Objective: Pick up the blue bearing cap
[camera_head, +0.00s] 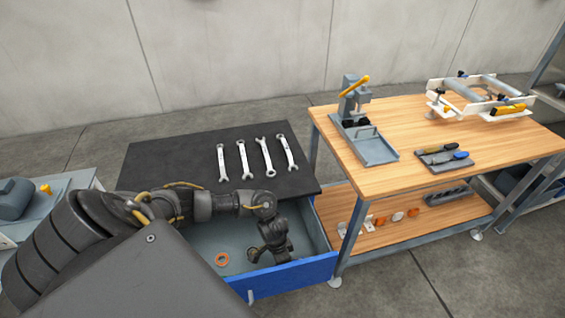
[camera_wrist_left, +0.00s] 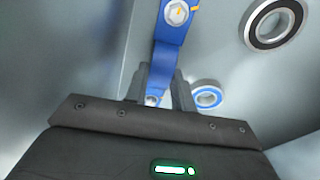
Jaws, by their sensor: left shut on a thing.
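The blue bearing cap (camera_wrist_left: 170,42) shows in the left wrist view as a blue bar with a bolt head at its upper end. It runs down between the two dark fingers of my left gripper (camera_wrist_left: 160,82), which is shut on it. In the head view my left gripper (camera_head: 268,252) points down inside the open drawer, near its blue front. I cannot make out the cap there. My right gripper is in neither view.
The blue-fronted drawer (camera_head: 308,272) is open. An orange ring (camera_head: 222,259) lies in it. A dark-sealed bearing (camera_wrist_left: 273,23) and a blue-sealed bearing (camera_wrist_left: 207,96) lie near the cap. Several wrenches (camera_head: 267,157) lie on the black top (camera_head: 165,165). A wooden bench (camera_head: 410,125) stands right.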

